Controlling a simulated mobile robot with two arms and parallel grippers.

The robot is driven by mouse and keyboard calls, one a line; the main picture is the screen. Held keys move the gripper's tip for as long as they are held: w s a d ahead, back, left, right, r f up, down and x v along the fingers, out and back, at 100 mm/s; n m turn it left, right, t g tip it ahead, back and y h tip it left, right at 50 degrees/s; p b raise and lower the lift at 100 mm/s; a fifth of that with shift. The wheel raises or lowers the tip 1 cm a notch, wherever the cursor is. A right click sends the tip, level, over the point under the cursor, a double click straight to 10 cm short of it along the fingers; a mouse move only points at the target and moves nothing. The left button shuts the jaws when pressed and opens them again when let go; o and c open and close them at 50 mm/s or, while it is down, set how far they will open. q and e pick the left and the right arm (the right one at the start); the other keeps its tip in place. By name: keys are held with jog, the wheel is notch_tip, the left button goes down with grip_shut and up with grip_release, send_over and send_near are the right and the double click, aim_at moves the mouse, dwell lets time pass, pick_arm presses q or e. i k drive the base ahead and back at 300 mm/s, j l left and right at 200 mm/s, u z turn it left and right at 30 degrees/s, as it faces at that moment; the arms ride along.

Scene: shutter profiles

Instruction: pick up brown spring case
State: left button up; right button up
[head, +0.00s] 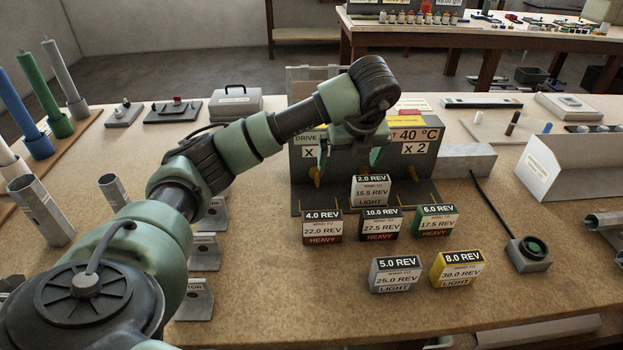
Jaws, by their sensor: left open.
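Several small labelled spring cases stand on the tan bench. The 4.0 REV case (322,227), at the left of the middle row, looks dark brownish, but I cannot be sure of its colour. The 2.0 REV case (371,191) stands behind that row, its side colour hard to tell. A dark 10.0 REV case (380,224) and a green 6.0 REV case (435,222) complete the row. My left gripper (361,158) points down above and behind the 2.0 REV case, open, with nothing seen between its fingers. My right gripper is out of view.
A grey 5.0 REV case (396,275) and a yellow 8.0 REV case (457,269) stand in front. A dark labelled fixture (413,165) stands behind my gripper. A cabled grey device (529,254) is at right.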

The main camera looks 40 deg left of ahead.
aim_at(318, 227)
jog(key=u, duration=1.15)
